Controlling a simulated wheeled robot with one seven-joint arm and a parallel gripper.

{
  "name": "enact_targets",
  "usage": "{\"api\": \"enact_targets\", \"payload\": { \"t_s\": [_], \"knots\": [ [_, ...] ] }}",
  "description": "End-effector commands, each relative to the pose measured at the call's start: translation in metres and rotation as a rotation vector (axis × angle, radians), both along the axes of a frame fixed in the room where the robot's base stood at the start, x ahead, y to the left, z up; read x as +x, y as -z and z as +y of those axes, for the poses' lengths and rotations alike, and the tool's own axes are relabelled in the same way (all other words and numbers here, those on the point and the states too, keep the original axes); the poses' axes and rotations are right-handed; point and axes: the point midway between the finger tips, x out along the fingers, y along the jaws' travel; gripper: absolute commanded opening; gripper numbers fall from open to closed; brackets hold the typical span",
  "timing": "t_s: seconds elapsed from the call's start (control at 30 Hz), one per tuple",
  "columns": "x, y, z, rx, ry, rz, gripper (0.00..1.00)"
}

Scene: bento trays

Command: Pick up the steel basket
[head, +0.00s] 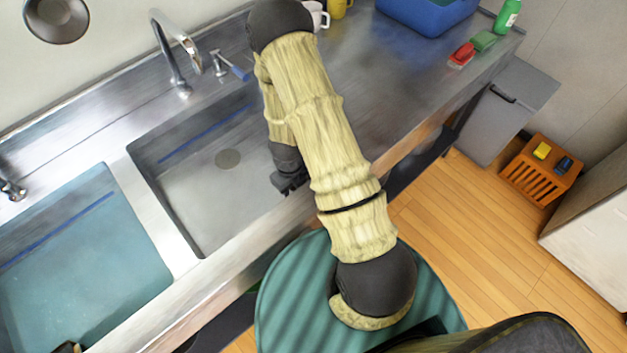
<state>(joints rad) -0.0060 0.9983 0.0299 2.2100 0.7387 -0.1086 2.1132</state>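I see no steel basket that I can make out in the head view. My gripper (289,184) hangs over the right sink basin (205,175), near its front right edge. It is dark and partly hidden by my own arm. Its fingers are too small and dark to tell whether they are open or shut. I see nothing clearly held in it.
The left basin (80,270) holds teal water. A tap (172,55) stands behind the sinks. A blue tub (425,12), red brush (462,54), green sponge (484,41) and green bottle (508,15) are on the right counter. An orange crate (525,180) is on the floor.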

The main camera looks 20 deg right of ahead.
Motion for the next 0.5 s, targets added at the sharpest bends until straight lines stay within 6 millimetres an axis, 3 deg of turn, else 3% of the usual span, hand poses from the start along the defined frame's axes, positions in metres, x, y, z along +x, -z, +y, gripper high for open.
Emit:
{"api": "enact_targets", "payload": {
  "t_s": [0.13, 0.5],
  "knots": [
    [0.0004, 0.0094, -0.0008, 0.000, 0.000, -0.001, 0.44],
    [0.0003, 0.0094, -0.0006, 0.000, 0.000, -0.001, 0.44]
  ]
}}
